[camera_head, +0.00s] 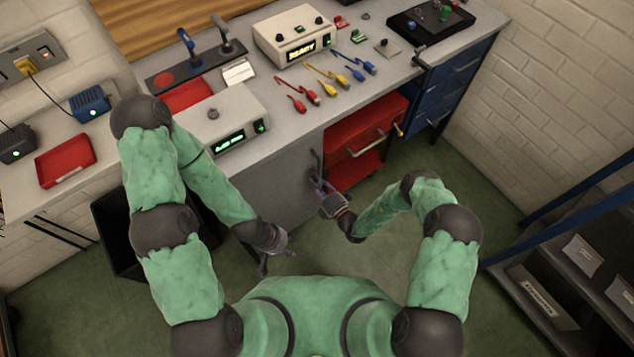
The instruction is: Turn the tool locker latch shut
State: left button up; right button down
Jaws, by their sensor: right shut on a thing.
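The grey locker door (270,178) is in the bench front, left of the red drawer unit. A dark latch handle (315,158) stands near the door's right edge, roughly upright in the picture. My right gripper (318,184) is at the lower end of this handle and shut on it. The fingers hide part of the handle. My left gripper (277,263) is lower, in front of the door and apart from it. Its fingers are spread and empty.
The red drawer unit (362,134) has a drawer handle close to my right gripper. A blue drawer cabinet (455,85) stands further right. The bench top (290,125) carries devices, cables and red trays. Green floor (430,165) is open to the right. A dark shelf (560,270) stands at far right.

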dwell(0.4)
jog(key=c, duration=1.1)
grip_release()
jog(key=shift+c, duration=0.2)
jog(key=shift+s, duration=0.1)
jog(key=v, duration=1.2)
